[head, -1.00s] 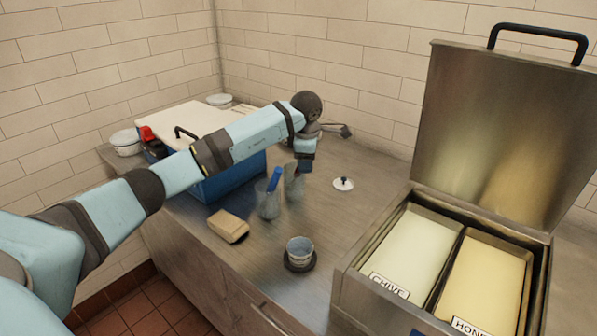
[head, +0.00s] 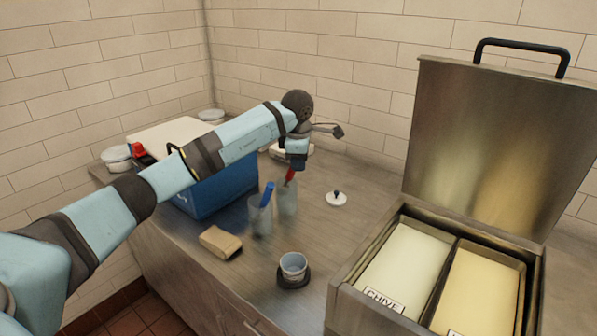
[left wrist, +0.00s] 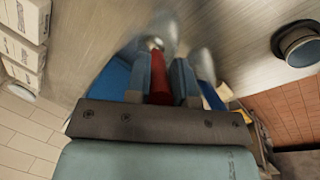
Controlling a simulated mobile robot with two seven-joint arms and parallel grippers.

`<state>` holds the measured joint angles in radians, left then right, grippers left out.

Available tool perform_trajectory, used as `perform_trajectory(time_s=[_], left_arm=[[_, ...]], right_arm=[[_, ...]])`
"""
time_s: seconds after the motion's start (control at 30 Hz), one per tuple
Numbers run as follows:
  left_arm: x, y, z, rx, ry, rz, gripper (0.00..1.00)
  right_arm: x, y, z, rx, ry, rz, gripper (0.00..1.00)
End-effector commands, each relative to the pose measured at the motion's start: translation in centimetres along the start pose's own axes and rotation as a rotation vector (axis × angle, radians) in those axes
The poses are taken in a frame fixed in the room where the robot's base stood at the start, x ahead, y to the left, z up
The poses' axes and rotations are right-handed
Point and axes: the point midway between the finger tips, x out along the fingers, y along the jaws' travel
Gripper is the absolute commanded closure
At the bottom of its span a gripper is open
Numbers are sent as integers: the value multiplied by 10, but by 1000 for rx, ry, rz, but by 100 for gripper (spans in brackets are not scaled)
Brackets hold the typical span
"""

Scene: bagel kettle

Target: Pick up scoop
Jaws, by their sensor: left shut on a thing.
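My left gripper (head: 295,164) is shut on the red handle of the scoop (head: 290,175), above the rear grey cup (head: 287,199) on the steel counter. The left wrist view shows the red handle (left wrist: 158,80) between my two fingers. The scoop's lower end is not clear, and I cannot tell whether it is still inside the cup. A blue-handled utensil (head: 267,194) stands in the front grey cup (head: 260,216), to the left. My right gripper is not in view.
A small blue-grey cup on a dark base (head: 293,266) and a tan block (head: 220,242) sit in front. A white lid (head: 336,198) lies to the right. The open steel bin (head: 345,305) is at right; a blue cooler (head: 215,193) is behind my arm.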

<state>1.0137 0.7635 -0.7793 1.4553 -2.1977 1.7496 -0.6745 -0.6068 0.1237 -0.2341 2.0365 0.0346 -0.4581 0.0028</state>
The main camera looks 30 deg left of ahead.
Motion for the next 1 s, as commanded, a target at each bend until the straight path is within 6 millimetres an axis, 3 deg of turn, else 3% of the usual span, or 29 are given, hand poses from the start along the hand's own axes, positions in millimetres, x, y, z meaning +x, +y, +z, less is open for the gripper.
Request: perform_trajectory(time_s=[0.6,0.8,1.0], left_arm=[[-129,28,0,0,-2,3,99],[-152,33,0,0,-2,1,99],[-158,34,0,0,-2,1,99]], right_arm=[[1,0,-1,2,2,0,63],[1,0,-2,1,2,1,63],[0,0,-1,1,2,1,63]])
